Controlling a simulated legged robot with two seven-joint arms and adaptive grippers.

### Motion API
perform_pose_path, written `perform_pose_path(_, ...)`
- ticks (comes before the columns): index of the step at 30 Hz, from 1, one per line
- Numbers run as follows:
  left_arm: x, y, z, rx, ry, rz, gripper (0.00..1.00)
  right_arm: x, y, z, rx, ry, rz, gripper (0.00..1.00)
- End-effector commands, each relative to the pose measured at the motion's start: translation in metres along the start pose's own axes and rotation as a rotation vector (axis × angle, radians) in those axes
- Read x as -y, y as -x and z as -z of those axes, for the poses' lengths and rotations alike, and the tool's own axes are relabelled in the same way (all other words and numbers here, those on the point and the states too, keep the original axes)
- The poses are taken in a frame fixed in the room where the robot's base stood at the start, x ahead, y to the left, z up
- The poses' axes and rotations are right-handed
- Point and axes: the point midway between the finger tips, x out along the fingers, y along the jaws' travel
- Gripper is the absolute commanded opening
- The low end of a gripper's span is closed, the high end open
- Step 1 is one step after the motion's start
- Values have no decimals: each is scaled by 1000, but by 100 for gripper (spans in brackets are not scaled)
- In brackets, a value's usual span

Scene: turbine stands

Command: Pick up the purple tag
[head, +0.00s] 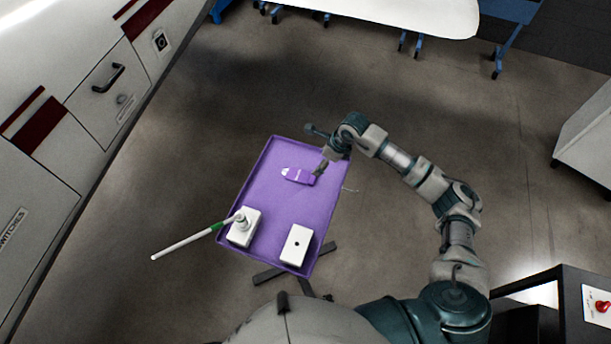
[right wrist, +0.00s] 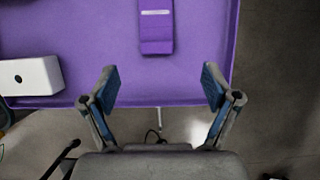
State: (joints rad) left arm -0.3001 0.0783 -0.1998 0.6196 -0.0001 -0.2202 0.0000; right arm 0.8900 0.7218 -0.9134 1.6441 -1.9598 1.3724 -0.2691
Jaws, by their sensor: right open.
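The purple tag (head: 299,176) lies on the purple tray table (head: 270,200), towards its far right part, with a whitish end at its left. In the right wrist view the tag (right wrist: 156,28) shows at the top middle, cut off by the frame edge, with a pale strip across it. My right gripper (head: 319,171) is at the tag's right end in the head view. In the right wrist view the gripper (right wrist: 162,88) is open and empty, its two blue-padded fingers apart, with the tag beyond the fingertips and between their lines. My left gripper is not in view.
A white box with a white and green rod (head: 243,227) stands on the tray's near left. Another white box with a dark hole (head: 297,245) stands near right. White cabinets (head: 90,90) line the left, and a white table (head: 400,12) is at the back. Open floor surrounds the tray.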

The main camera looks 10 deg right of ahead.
Motion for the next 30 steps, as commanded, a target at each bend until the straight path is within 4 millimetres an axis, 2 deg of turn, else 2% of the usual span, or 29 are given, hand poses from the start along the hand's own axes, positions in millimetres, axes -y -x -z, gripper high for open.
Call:
perform_pose_path(3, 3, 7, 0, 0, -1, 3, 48, -1, -26, 1, 0, -2, -5, 88)
perform_pose_path(6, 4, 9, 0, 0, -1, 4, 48, -1, -43, 1, 0, -3, -3, 88)
perform_pose_path(14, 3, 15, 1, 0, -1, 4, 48, -3, -65, -1, 3, -2, -3, 88)
perform_pose_path(18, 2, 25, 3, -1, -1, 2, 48, -9, -87, -4, 2, -2, -5, 88)
perform_pose_path(21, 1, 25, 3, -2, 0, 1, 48, -8, -102, -3, 2, -3, -3, 88)
perform_pose_path(24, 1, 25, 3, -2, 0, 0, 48, -8, -109, -3, 2, -1, -2, 88)
perform_pose_path(30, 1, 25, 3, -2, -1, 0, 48, -7, -110, -2, 3, 0, -2, 88)
